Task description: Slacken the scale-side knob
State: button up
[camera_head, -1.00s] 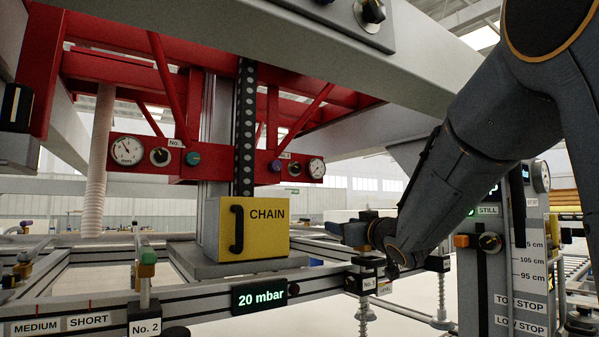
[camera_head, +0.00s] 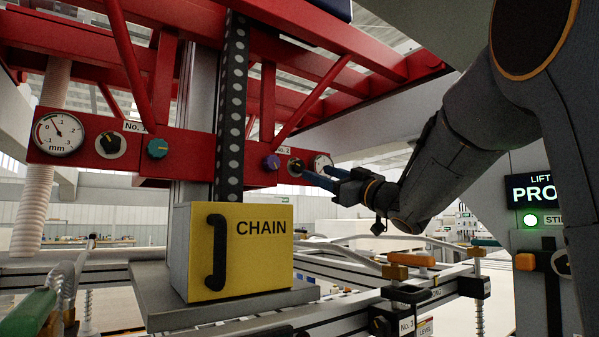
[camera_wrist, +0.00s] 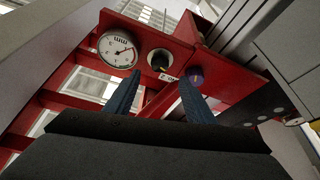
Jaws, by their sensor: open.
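A red beam (camera_head: 190,150) carries knobs at both ends. At its right end, by the No. 2 label, are a purple knob (camera_head: 271,162), a black knob (camera_head: 296,166) on a pale disc and a small round gauge (camera_head: 322,161). The wrist view shows this gauge (camera_wrist: 117,50), the black knob (camera_wrist: 160,60) and the purple knob (camera_wrist: 196,75). My gripper (camera_wrist: 160,77) is open and empty, its blue fingers pointing at the black knob with a tip to either side; contact cannot be told. In the head view my gripper (camera_head: 316,174) is just right of that knob.
At the beam's left end are a gauge (camera_head: 58,133), a black knob (camera_head: 110,144) and a teal knob (camera_head: 157,148). A yellow CHAIN box (camera_head: 240,260) stands below. A lift panel (camera_head: 535,200) with a green STILL light is at right. A chain track (camera_head: 231,110) runs vertically.

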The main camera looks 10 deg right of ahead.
aim_at(301, 166)
jog(key=shift+p+x, duration=1.3)
jog(key=shift+x, duration=2.65)
jog(key=c, duration=1.1)
jog(key=shift+o, duration=0.2)
jog(key=shift+n, duration=0.3)
jog(key=n, duration=0.1)
jog(key=n+g+y+b, duration=0.1)
jog(key=n, duration=0.1)
jog(key=shift+w+d+g, duration=0.1)
jog(key=shift+d+g, duration=0.05)
jog(key=shift+g, duration=0.15)
jog(key=shift+r+n+g+y+b, duration=0.1)
jog(key=shift+n+g+y, duration=0.2)
jog(key=shift+n, duration=0.55)
jog(key=shift+f+n+g+y+b, duration=0.1)
jog(key=shift+n+g+y, duration=0.2)
jog(key=shift+n, duration=0.6)
jog(key=shift+r+n+g+y+b, duration=0.15)
jog(key=shift+n+g, duration=0.25)
jog(key=shift+n, duration=0.45)
